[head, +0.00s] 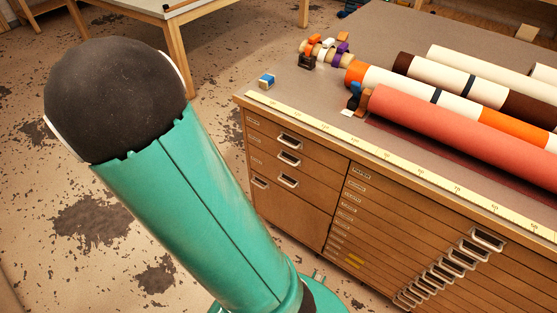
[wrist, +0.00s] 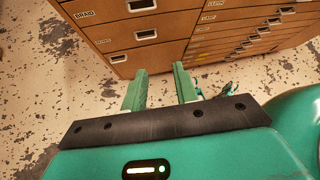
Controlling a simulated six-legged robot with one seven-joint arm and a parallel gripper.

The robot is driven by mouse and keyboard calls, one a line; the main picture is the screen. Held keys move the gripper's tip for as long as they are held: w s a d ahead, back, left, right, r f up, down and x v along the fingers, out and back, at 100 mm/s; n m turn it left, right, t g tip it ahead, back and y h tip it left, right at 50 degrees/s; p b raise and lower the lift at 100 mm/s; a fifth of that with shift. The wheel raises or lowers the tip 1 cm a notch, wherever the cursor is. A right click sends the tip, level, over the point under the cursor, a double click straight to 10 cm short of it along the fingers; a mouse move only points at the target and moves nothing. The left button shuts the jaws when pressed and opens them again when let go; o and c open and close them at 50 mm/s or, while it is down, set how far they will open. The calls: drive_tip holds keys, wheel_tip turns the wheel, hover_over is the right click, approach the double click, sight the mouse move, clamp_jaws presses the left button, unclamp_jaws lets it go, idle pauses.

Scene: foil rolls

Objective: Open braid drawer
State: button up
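The braid drawer (wrist: 110,11) is at the top left of the wrist view, with a "BRAID" label (wrist: 85,15) and a metal pull handle (wrist: 141,5). It looks shut, and its top is cut off by the frame. My gripper (wrist: 160,69) is open and empty, its two green fingers apart and pointing toward the cabinet front below the braid drawer. The fingers appear clear of any handle. The wooden cabinet (head: 292,200) stands right of centre in the head view, where its drawer labels are too small to read. My gripper does not show in the head view.
Another handle (wrist: 146,34) sits below the braid drawer's. Shallow drawers (head: 400,235) fill the cabinet's right side. Foil rolls (head: 450,130) and a measuring strip (head: 400,165) lie on top. Bare floor (head: 225,80) lies left of the cabinet; a white-topped table (head: 185,8) stands behind.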

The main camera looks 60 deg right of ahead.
drive_tip(key=s+d+f+n+t+h, duration=0.25)
drive_tip(key=d+f+n+h, duration=0.35)
drive_tip(key=d+f+n, duration=0.9)
drive_tip(key=s+d+n, duration=0.2)
drive_tip(key=d, duration=0.7)
drive_tip(key=shift+s+d+r+n+g, duration=0.25)
drive_tip(key=shift+s+d+n+g, duration=0.1)
drive_tip(key=shift+s+n+g, duration=0.1)
clamp_jaws()
drive_tip(key=shift+w, duration=0.1)
